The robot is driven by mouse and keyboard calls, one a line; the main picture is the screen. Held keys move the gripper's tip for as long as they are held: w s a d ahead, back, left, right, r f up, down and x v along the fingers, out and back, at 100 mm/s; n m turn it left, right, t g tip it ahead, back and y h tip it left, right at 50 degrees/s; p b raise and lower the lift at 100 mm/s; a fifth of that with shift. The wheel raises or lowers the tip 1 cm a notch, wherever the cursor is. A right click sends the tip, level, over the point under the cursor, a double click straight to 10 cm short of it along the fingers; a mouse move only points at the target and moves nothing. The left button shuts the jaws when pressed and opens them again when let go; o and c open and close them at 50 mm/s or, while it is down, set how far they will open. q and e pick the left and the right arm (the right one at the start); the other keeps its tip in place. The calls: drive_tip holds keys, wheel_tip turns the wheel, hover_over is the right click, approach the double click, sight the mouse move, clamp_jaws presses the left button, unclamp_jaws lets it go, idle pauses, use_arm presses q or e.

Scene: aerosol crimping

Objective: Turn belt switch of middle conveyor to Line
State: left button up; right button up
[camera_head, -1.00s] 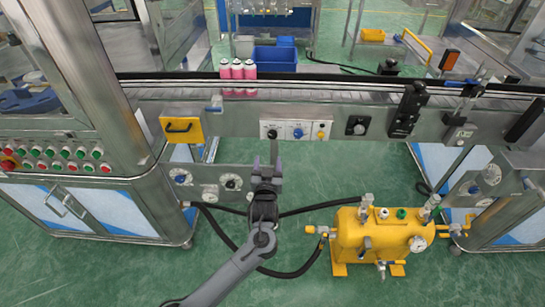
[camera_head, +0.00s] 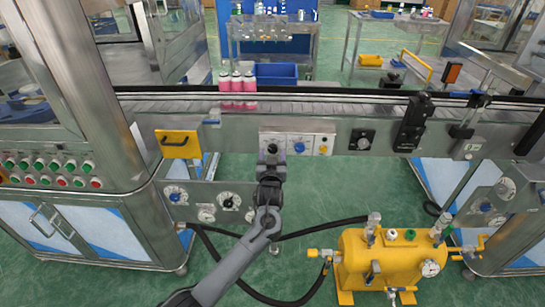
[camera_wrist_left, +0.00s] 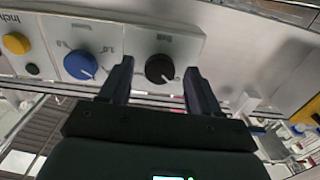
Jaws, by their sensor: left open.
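The middle conveyor (camera_head: 340,128) carries a small control panel on its front with a black knob, a blue knob (camera_head: 299,147) and a yellow button (camera_head: 323,149). The black knob (camera_wrist_left: 160,68) shows in the left wrist view, with lettering too small to read. My left gripper (camera_head: 271,162) is in front of the black knob in the head view. In the left wrist view my left gripper (camera_wrist_left: 158,75) is open, one finger on each side of the black knob. I cannot tell if they touch it. The blue knob (camera_wrist_left: 80,65) is outside the fingers. My right gripper is not in view.
Pink bottles with white tops (camera_head: 237,88) stand on the belt. A yellow tank (camera_head: 390,258) with black hoses stands on the floor below.

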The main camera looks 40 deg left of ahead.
use_arm(q)
drive_tip(key=shift+w+a, duration=0.45)
drive_tip(key=shift+w, duration=0.15)
drive_tip(key=c, duration=1)
drive_tip(key=shift+r+p, duration=0.15)
drive_tip(key=shift+p, duration=0.2)
drive_tip(key=shift+c, duration=0.2)
drive_tip(key=m+p, duration=0.5)
drive_tip(key=p, duration=0.2)
drive_tip(key=shift+r, duration=0.2)
drive_tip(key=m+p, duration=0.3)
drive_tip(key=shift+s+f, duration=0.1)
drive_tip(key=shift+f+m+p, duration=0.1)
drive_tip(key=shift+m+p, duration=0.3)
drive_tip(key=shift+m, duration=0.4)
